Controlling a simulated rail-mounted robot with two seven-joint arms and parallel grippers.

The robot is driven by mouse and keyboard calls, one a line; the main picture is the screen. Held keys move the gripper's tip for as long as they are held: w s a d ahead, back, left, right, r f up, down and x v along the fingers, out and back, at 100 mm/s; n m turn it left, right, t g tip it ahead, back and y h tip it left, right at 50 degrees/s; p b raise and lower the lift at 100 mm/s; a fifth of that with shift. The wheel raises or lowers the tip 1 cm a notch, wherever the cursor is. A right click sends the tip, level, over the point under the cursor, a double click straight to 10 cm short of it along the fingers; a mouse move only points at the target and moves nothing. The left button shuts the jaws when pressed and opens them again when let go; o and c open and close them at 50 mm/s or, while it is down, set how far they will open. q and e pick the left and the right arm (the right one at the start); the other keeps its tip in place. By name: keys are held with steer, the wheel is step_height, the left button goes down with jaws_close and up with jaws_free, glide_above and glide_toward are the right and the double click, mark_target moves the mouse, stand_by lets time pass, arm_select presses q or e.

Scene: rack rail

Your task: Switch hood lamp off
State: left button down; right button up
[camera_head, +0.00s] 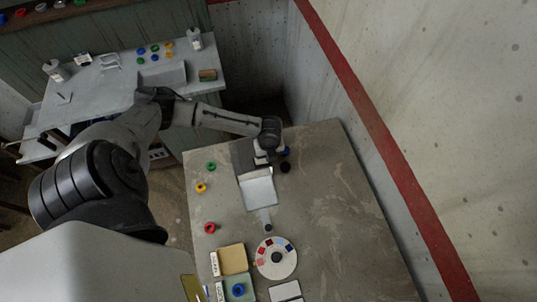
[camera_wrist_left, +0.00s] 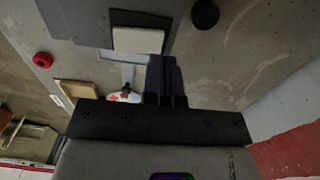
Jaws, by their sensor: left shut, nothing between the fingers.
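A dark grey hood-like fixture (camera_head: 243,157) stands at the far end of the stone-topped bench, with a pale panel (camera_head: 258,191) on its near side. In the left wrist view, the dark fixture (camera_wrist_left: 75,20) carries a raised white block (camera_wrist_left: 138,40). I cannot tell for sure which part is the lamp switch, or whether the lamp is lit. My left gripper (camera_head: 263,157) is over the fixture and partly hides it. In the left wrist view, its dark fingers (camera_wrist_left: 160,62) are shut and empty, close to the white block; contact is unclear. My right gripper is out of view.
A black round knob (camera_head: 285,167) is right of the fixture. A colour-marked disc (camera_head: 277,243), a tan tray (camera_head: 233,260) and a green tray (camera_head: 240,280) are nearer. Coloured rings, including a red one (camera_head: 209,228), line the left edge. The bench's right side is clear, beside a wall.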

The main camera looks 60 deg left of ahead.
arm_select(q)
step_height(320, 180, up, 14)
steer(key=w+p, duration=0.2)
steer(key=shift+w+d+f, duration=0.15)
steer(key=shift+d+f, duration=0.1)
steer(key=shift+d, duration=0.05)
stand_by(0.7)
